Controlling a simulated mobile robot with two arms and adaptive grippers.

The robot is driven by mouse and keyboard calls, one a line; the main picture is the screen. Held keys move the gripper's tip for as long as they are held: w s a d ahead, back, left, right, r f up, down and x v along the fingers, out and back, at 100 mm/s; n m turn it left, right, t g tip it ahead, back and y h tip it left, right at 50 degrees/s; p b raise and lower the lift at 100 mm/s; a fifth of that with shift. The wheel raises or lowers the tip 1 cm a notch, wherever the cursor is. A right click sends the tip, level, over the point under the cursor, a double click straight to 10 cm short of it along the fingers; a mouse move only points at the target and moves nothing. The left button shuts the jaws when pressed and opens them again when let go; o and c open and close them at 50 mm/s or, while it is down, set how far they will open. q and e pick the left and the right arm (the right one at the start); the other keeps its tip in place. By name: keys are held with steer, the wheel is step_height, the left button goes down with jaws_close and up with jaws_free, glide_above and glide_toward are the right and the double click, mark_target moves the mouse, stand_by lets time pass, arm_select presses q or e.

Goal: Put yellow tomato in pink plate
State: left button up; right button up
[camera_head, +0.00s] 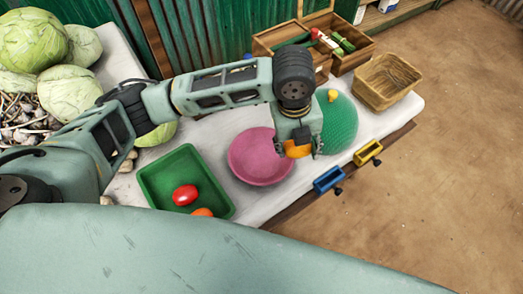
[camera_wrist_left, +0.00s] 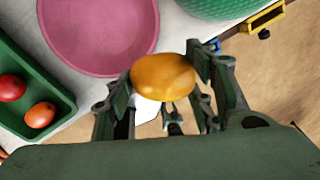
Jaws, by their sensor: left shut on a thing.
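The yellow tomato (camera_head: 297,149) is held between the fingers of my left gripper (camera_head: 301,148), which is shut on it. It also shows clearly in the left wrist view (camera_wrist_left: 163,77), between both fingers. The pink plate (camera_head: 256,160) lies on the white table, just left of the tomato in the head view. In the left wrist view the plate (camera_wrist_left: 100,40) is beyond the tomato, up and to the left. The tomato looks raised and near the plate's edge. The plate's visible inside is empty. My right gripper is not in view.
A green tray (camera_head: 158,189) holds a red tomato (camera_head: 185,195) and an orange one (camera_head: 202,212). A green round woven thing (camera_head: 338,125), a wicker basket (camera_head: 388,80) and a wooden crate (camera_head: 287,38) stand to the right. Cabbages (camera_head: 68,90) are at the left.

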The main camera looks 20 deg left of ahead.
arm_select(q)
steer(key=m, duration=0.1)
steer(key=d+m, duration=0.1)
steer(key=m, duration=0.1)
steer(key=shift+w+d+f, duration=0.1)
steer(key=shift+d+f, duration=0.2)
steer(key=shift+f, duration=0.05)
steer(key=shift+a+f+m, duration=0.1)
steer(key=shift+m, duration=0.2)
steer(key=p, duration=0.2)
glide_above(261, 160)
step_height(261, 160, down, 7)
steer(key=shift+a+r, duration=0.1)
steer(key=shift+a, duration=0.05)
step_height(261, 160, down, 4)
steer(key=shift+r+p, duration=0.15)
steer(key=shift+p, duration=0.2)
steer(key=shift+f, duration=0.2)
steer(key=o, duration=0.8)
steer(key=shift+f, duration=0.15)
steer(key=o, duration=0.4)
